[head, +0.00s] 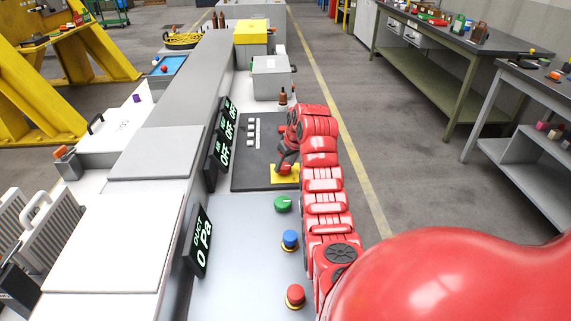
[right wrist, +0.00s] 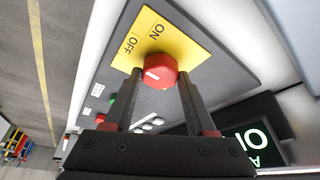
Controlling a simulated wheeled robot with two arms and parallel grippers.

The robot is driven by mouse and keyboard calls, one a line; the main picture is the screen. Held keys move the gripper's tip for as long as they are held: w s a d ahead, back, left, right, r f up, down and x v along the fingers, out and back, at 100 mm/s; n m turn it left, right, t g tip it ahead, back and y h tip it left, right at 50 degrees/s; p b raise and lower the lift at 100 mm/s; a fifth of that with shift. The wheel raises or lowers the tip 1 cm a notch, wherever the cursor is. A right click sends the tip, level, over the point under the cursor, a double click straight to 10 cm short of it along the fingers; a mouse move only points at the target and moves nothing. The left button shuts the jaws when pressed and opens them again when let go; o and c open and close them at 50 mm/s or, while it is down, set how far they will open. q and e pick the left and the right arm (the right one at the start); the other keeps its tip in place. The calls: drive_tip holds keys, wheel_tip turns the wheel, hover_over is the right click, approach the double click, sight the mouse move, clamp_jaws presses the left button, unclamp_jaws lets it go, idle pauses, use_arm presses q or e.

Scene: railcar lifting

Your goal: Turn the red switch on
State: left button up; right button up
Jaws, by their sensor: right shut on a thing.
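The red switch (right wrist: 160,71) is a round knob with a white mark on its face. It sits on a yellow plate (right wrist: 178,38) labelled ON and OFF. In the right wrist view my right gripper (right wrist: 160,88) has its two dark fingers on either side of the knob and is shut on it. In the head view my right gripper (head: 287,163) reaches down over the yellow plate (head: 283,180), and the arm hides part of the panel. My left gripper is not in view.
A green knob (head: 283,204), a blue button (head: 290,239) and a red button (head: 295,295) stand nearer on the grey panel. A grey box (head: 271,78) stands beyond. A workbench (head: 455,40) is at right.

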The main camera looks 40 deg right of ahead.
drive_tip(key=shift+w+a+m+h, duration=0.15)
drive_tip(key=shift+m+h, duration=0.25)
drive_tip(key=shift+m, duration=0.6)
drive_tip(key=m+h, duration=0.1)
drive_tip(key=m, duration=0.1)
drive_tip(key=shift+m+g+b, duration=0.3)
drive_tip(key=shift+b, duration=0.05)
drive_tip(key=m+g+b, duration=0.1)
drive_tip(key=m, duration=0.2)
drive_tip(key=shift+a+f+h, duration=0.1)
drive_tip(key=shift+a+h, duration=0.05)
drive_tip(key=shift+h, duration=0.25)
drive_tip(key=shift+w+m+g+h+b, duration=0.15)
drive_tip(key=shift+m+b, duration=0.25)
drive_tip(key=shift+m, duration=0.45)
drive_tip(key=shift+s+m+g+h+b, duration=0.1)
drive_tip(key=shift+m+g+h+b, duration=0.2)
drive_tip(key=shift+m, duration=0.55)
drive_tip(key=o, duration=1.4)
drive_tip(key=shift+c, duration=0.2)
drive_tip(key=shift+r, duration=0.2)
